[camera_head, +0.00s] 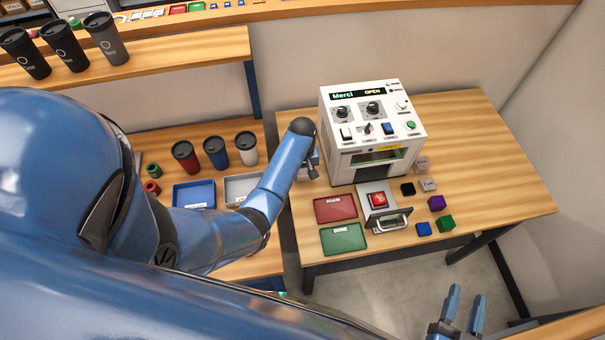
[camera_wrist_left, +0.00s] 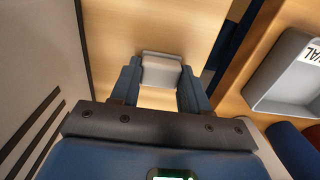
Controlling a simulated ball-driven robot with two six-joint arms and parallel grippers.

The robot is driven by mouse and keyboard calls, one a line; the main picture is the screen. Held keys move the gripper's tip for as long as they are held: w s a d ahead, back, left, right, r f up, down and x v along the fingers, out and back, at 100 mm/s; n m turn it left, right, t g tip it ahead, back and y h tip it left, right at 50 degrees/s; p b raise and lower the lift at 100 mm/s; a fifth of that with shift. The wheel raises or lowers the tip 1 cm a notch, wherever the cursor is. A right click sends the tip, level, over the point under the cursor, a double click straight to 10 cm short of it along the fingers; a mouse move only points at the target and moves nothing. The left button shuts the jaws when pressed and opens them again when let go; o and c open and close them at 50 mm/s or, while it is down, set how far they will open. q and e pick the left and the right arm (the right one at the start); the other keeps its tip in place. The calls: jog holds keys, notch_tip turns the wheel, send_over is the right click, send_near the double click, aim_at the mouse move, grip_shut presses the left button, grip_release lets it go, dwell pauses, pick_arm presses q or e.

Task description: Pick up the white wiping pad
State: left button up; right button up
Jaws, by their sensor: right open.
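The white wiping pad (camera_wrist_left: 162,70) shows in the left wrist view as a small pale block at my left fingertips. My left gripper (camera_wrist_left: 160,82) has one finger on each side of it, close against its sides. I cannot tell whether the fingers press on it or only flank it. In the head view my left gripper (camera_head: 312,168) is low beside the left wall of the white machine, and my arm mostly hides the pad. My right gripper (camera_head: 466,302) is open and empty at the bottom right, off the table's front edge.
The white marking machine (camera_head: 372,125) stands right of my left gripper. Red (camera_head: 335,208) and green (camera_head: 343,238) trays lie in front, with small cubes (camera_head: 437,203) to the right. A grey tray (camera_head: 241,188) sits on the left bench. The table's right side is clear.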

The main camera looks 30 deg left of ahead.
pick_arm(q)
jog(key=c, duration=0.4)
jog(key=shift+r, duration=0.1)
notch_tip(320, 180, up, 12)
notch_tip(320, 180, up, 5)
jog(key=p, duration=0.3)
send_over(303, 172)
jog(key=shift+r+p, duration=1.15)
jog(key=shift+r, duration=0.2)
